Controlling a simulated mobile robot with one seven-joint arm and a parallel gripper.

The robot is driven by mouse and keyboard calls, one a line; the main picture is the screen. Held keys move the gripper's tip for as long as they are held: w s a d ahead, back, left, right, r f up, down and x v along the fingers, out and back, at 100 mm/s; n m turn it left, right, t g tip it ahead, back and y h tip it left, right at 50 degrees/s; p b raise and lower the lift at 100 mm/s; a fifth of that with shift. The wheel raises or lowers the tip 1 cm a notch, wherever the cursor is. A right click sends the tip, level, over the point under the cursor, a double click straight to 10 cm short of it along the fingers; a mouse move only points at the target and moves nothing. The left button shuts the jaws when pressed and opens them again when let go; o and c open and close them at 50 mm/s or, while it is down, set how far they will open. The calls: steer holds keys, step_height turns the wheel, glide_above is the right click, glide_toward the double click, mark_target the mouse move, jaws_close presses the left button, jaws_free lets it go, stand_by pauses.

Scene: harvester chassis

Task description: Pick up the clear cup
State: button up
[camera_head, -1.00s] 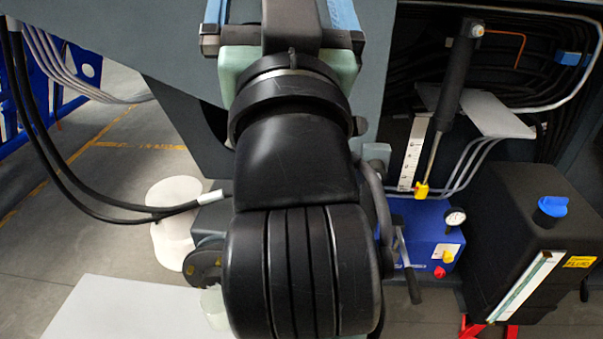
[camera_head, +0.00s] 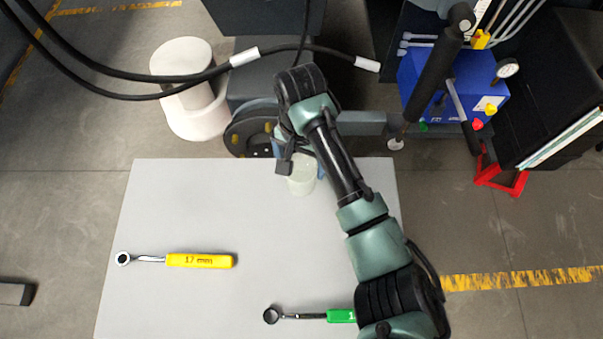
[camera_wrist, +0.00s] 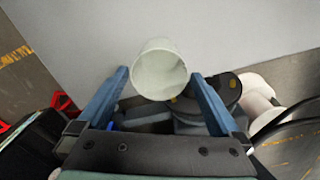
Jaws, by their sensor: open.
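The clear cup (camera_head: 302,178) looks pale and translucent and stands near the far edge of the light grey table (camera_head: 190,210). In the wrist view the cup (camera_wrist: 160,72) appears between the two blue fingers of my gripper (camera_wrist: 160,80). The fingers are spread apart, one on each side, and I see no firm contact. In the head view my gripper (camera_head: 296,165) is right at the cup and partly covers it.
A yellow-handled 17 mm wrench (camera_head: 200,261) and a green-handled wrench (camera_head: 341,316), partly behind my arm, lie on the table. Beyond it are a white cylinder (camera_head: 200,118), a blue box with a gauge (camera_head: 440,85), black hoses (camera_head: 150,80) and a red stand (camera_head: 500,178).

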mark_target(301, 177)
step_height(301, 177, down, 8)
steer(key=shift+r, duration=0.25)
steer(key=shift+c, duration=0.3)
steer(key=shift+w, duration=0.1)
steer(key=c, duration=1)
steer(key=shift+r, duration=0.15)
